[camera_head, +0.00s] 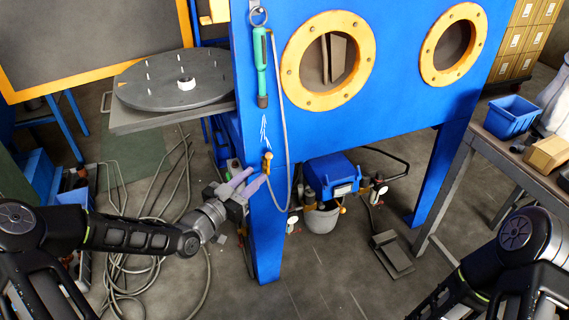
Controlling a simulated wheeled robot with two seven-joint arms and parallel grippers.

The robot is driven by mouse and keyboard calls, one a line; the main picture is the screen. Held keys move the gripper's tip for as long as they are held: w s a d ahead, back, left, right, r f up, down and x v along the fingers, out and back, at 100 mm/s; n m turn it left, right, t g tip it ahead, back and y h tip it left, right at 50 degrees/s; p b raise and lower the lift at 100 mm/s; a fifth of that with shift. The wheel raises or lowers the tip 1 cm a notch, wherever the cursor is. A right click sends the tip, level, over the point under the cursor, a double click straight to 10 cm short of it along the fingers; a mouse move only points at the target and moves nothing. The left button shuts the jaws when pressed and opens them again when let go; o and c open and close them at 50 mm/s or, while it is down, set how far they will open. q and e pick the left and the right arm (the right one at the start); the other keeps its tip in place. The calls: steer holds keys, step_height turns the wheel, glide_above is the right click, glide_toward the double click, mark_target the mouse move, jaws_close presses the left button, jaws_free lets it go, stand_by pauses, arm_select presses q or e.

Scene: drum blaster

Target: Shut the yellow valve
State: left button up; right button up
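The small yellow valve (267,160) sits on the front of the blue cabinet's left leg, where the grey hose comes down. Its exact handle angle is too small to tell. My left gripper (257,175) has two purple fingers, parallel with a gap between them.
The blue blasting cabinet (400,100) has two round orange-rimmed ports. A green-handled tool (261,65) hangs above the valve. A round turntable (165,90) stands at left. Loose hoses (140,270) lie on the floor. A workbench (490,145) with a blue bin (511,118) is at right.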

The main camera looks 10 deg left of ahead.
mark_target(268, 164)
arm_select(q)
steer(key=shift+r, duration=0.15)
steer(key=x, duration=0.7)
steer(key=shift+w+d, duration=0.1)
steer(key=shift+w, duration=0.25)
steer(key=shift+c, duration=0.6)
jaws_close()
steer(key=shift+r, duration=0.1)
stand_by(0.7)
